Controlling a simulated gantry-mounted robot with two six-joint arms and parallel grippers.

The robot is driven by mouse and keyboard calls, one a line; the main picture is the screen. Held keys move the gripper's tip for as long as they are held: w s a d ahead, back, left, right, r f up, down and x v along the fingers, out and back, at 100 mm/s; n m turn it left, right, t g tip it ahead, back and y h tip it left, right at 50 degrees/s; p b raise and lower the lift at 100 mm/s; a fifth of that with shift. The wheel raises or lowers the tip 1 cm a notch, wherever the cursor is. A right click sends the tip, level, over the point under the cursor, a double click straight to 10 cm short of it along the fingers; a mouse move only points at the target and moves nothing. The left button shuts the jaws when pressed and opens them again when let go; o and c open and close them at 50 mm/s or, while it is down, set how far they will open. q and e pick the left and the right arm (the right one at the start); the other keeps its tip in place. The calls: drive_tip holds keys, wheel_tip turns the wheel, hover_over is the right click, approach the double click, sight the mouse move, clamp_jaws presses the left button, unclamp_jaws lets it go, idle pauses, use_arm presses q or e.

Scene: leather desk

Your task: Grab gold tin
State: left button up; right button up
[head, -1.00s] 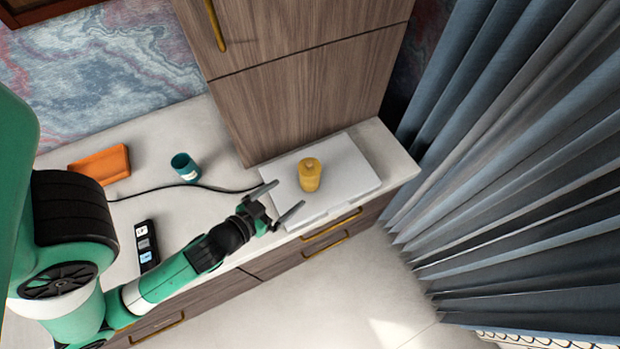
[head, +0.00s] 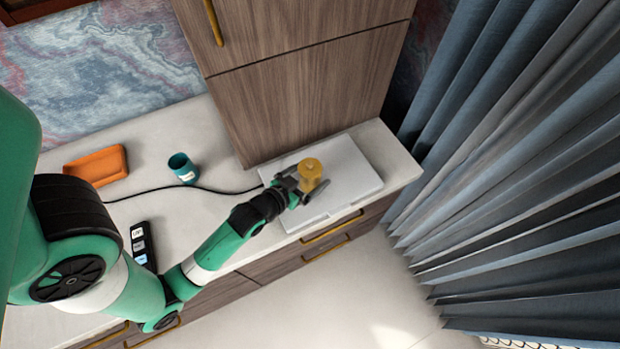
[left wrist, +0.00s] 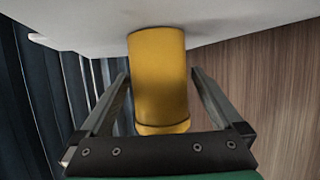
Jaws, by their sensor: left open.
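The gold tin (head: 310,170) stands on a flat white box-like slab at the right end of the counter. It also shows in the left wrist view (left wrist: 159,75), between the fingers. My left gripper (head: 303,184) is at the tin with its jaws open, one finger on each side. In the left wrist view my left gripper (left wrist: 163,92) shows gaps between both fingers and the tin. The lower part of the tin is partly hidden by the gripper in the head view. My right gripper is not seen.
The white slab (head: 350,180) lies near the counter's front edge, against a tall wooden cabinet (head: 310,90). A teal cup (head: 183,168), an orange tray (head: 95,165), a black cable (head: 215,190) and a black labelled device (head: 142,245) lie to the left. Blue curtains (head: 510,170) hang at right.

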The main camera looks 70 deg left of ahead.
use_arm(q)
drive_tip(key=c, duration=1.4)
drive_tip(key=shift+r, duration=0.1)
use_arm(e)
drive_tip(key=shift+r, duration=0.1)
